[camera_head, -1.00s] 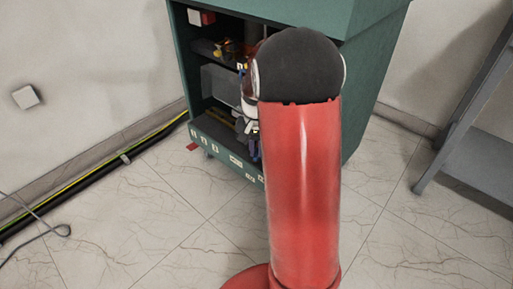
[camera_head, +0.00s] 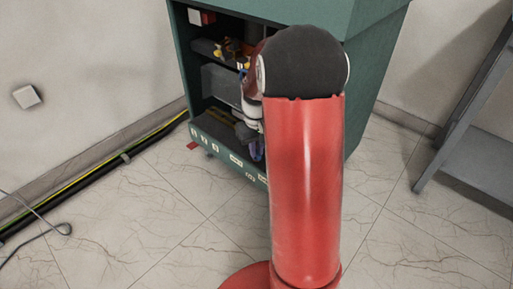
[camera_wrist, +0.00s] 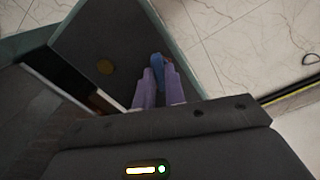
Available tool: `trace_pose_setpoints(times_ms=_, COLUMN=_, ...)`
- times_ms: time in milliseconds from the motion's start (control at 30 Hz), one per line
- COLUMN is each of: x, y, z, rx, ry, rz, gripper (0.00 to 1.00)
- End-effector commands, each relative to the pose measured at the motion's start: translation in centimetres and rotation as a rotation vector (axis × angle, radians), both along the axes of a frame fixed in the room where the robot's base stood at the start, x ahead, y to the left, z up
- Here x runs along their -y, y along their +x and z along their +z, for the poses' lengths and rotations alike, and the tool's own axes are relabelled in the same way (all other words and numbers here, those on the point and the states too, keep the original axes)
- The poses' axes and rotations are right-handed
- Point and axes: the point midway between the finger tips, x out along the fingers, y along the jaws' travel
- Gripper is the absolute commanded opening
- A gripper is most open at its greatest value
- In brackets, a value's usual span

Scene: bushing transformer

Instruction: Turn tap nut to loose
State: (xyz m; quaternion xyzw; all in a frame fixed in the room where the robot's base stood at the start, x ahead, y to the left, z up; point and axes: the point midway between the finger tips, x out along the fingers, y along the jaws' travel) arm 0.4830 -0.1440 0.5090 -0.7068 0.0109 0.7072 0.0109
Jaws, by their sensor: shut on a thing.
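In the wrist view the purple fingers of my gripper (camera_wrist: 156,88) are closed around a small blue piece (camera_wrist: 157,66). I cannot tell whether this blue piece is the tap nut. My arm hides much of the cabinet's inside, and no tap nut can be made out there.
The cabinet is open at the front, with dark shelves and yellow-orange parts (camera_head: 232,50) inside. Black and yellow-green cables (camera_head: 85,177) run along the wall at left. A grey metal frame (camera_head: 465,125) stands at right. The tiled floor in front is mostly clear.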

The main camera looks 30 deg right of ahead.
Motion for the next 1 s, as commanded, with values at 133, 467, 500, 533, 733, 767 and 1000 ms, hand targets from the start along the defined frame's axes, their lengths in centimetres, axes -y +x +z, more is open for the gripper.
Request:
trace_pose_setpoints(times_ms=133, x=0.0, y=0.1, z=0.0, rx=0.002, ry=0.000, rz=0.010, gripper=0.00)
trace_pose_setpoints(times_ms=467, x=0.0, y=0.1, z=0.0, rx=0.002, ry=0.000, rz=0.009, gripper=0.14)
trace_pose_setpoints(times_ms=500, x=0.0, y=0.1, z=0.0, rx=0.002, ry=0.000, rz=0.009, gripper=0.20)
trace_pose_setpoints(times_ms=533, x=0.0, y=0.1, z=0.0, rx=0.002, ry=0.000, rz=0.009, gripper=0.23)
trace_pose_setpoints(times_ms=733, x=0.0, y=0.0, z=0.0, rx=0.001, ry=0.000, rz=0.009, gripper=0.34)
trace_pose_setpoints(times_ms=767, x=0.0, y=0.0, z=0.0, rx=0.001, ry=0.000, rz=0.009, gripper=0.34)
trace_pose_setpoints(times_ms=1000, x=0.0, y=0.1, z=1.0, rx=0.003, ry=-0.001, rz=0.009, gripper=0.34)
